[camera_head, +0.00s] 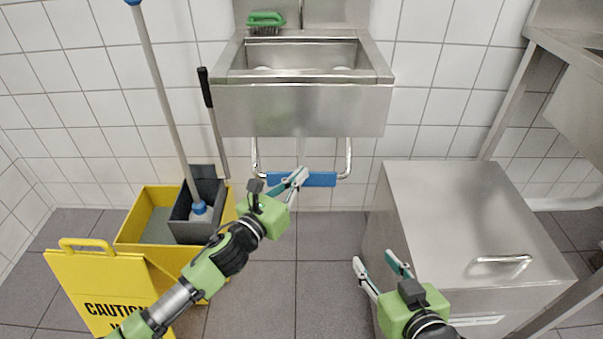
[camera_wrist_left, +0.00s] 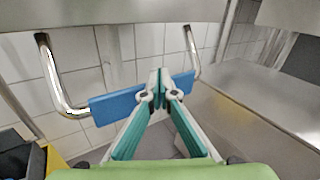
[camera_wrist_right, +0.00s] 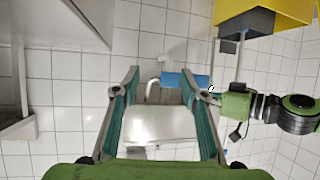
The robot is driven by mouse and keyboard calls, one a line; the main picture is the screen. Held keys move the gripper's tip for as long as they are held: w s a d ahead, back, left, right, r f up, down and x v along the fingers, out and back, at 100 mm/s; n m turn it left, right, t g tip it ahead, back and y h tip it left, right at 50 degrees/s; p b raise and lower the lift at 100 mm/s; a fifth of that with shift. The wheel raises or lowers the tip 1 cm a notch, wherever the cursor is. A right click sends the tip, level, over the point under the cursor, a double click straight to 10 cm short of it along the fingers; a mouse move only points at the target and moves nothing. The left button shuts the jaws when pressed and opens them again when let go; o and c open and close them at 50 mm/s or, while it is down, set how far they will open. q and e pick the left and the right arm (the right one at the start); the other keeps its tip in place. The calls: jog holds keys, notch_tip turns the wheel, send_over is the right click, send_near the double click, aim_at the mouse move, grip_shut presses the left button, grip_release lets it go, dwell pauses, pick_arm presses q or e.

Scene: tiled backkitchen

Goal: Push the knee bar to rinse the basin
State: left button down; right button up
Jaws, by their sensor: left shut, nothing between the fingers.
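The knee bar is a blue pad (camera_head: 320,179) on bent steel tubes, hanging below the front of the steel basin (camera_head: 300,110). The pad also shows in the left wrist view (camera_wrist_left: 118,105) and the right wrist view (camera_wrist_right: 186,79). My right gripper (camera_head: 374,258) is open and empty, lower right, apart from the bar.
A green brush (camera_head: 265,19) lies on the basin's back ledge. A yellow mop bucket (camera_head: 130,225) and a yellow caution sign (camera_head: 95,285) stand at left. A steel cabinet (camera_head: 450,205) with a handle stands at right. The floor below the basin is clear.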

pick_arm(q)
jog(key=shift+w+f, duration=0.1)
jog(key=shift+w, duration=0.15)
pick_arm(e)
jog(key=shift+w+a+r+t, duration=0.2)
jog(key=shift+w+r+t, duration=0.25)
jog(key=shift+r, duration=0.3)
dwell(0.3)
